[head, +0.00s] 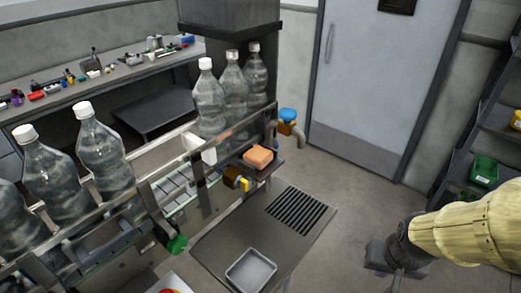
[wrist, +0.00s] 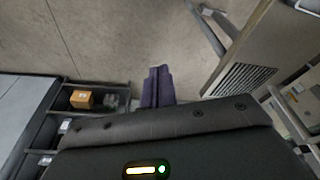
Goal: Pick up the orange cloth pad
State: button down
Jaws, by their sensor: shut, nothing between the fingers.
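The orange cloth pad (head: 258,157) lies on a small dark ledge (head: 270,170) at the end of the bottle line, in the middle of the head view. I cannot make it out in the wrist view. My gripper (head: 397,282) hangs over the floor at the lower right of the head view, well apart from the pad. In the wrist view its purple fingers (wrist: 157,86) are together and empty.
A steel table with a drain grating (head: 300,210) and a metal tray (head: 250,271) stands below the ledge. A blue-topped valve (head: 288,116) is close behind the pad. Large bottles (head: 207,100) stand left of it. Shelving (head: 490,150) is at right. Open floor lies between.

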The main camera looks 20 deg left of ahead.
jog(key=w+a+r+n+t+y+p, duration=0.1)
jog(key=w+a+r+n+t+p, duration=0.2)
jog(key=w, duration=0.4)
jog(key=w+a+r+n+t+y+p, duration=0.2)
jog(key=w+a+n+p, duration=0.15)
jog(key=w, duration=0.45)
jog(key=a+r+n+y+p, duration=0.1)
jog(key=a+r+n+y, duration=0.1)
jog(key=a, duration=0.3)
jog(key=a+r+n+g+y+p, duration=0.1)
jog(key=a+r+n+y, duration=0.1)
jog(key=a+y, duration=0.2)
jog(key=a+r+n+g+y+p, duration=0.1)
jog(key=a+r+n+y, duration=0.1)
jog(key=a, duration=0.5)
jog(key=shift+r+n+y, duration=0.3)
jog(key=shift+n+y, duration=0.25)
jog(key=shift+y, duration=0.45)
jog(key=shift+w+a+p, duration=0.1)
jog(key=shift+w+p, duration=0.05)
jog(key=shift+p, duration=0.15)
